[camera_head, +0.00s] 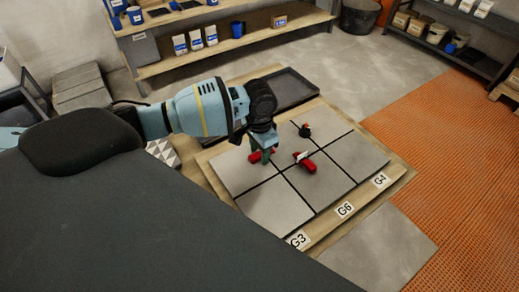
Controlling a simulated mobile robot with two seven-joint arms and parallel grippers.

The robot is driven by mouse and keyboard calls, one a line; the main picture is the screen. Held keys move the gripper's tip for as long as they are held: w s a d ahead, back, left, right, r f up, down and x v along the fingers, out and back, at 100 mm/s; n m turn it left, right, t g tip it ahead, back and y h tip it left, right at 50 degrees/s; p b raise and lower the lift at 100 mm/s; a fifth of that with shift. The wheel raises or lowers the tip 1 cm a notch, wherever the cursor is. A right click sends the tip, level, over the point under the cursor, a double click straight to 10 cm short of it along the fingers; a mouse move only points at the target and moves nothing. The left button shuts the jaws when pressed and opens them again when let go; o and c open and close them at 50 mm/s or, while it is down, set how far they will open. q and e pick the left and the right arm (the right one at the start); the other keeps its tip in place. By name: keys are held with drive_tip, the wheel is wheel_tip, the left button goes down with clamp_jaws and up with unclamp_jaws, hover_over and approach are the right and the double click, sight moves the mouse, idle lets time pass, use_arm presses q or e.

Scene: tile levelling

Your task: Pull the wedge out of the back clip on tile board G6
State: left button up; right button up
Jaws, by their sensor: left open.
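Grey tiles with dark joints lie on a wooden board (404,181); its front edge carries the labels G3, G6 (345,209) and G4. A red wedge (255,157) lies at a joint towards the left, directly under my left gripper (264,150). The gripper points down, open, and partly hides this wedge and any clip there. A second red wedge (307,165) sits near the tiles' middle, beside a small white piece (301,155). A small black piece with an orange bit (305,131) is at the back joint. My right gripper is out of view.
A dark tray (290,90) lies behind the tiles. A wooden shelf with white bags (196,40) stands at the back left, a dark bucket (358,17) at the back. Orange matting (450,130) covers the floor at right.

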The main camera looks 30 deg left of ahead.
sight(259, 154)
use_arm(q)
drive_tip(key=shift+r, duration=0.1)
wheel_tip(259, 154, up, 8)
drive_tip(key=shift+f+p, duration=0.15)
drive_tip(key=shift+p, duration=0.3)
drive_tip(key=shift+s+f, duration=0.1)
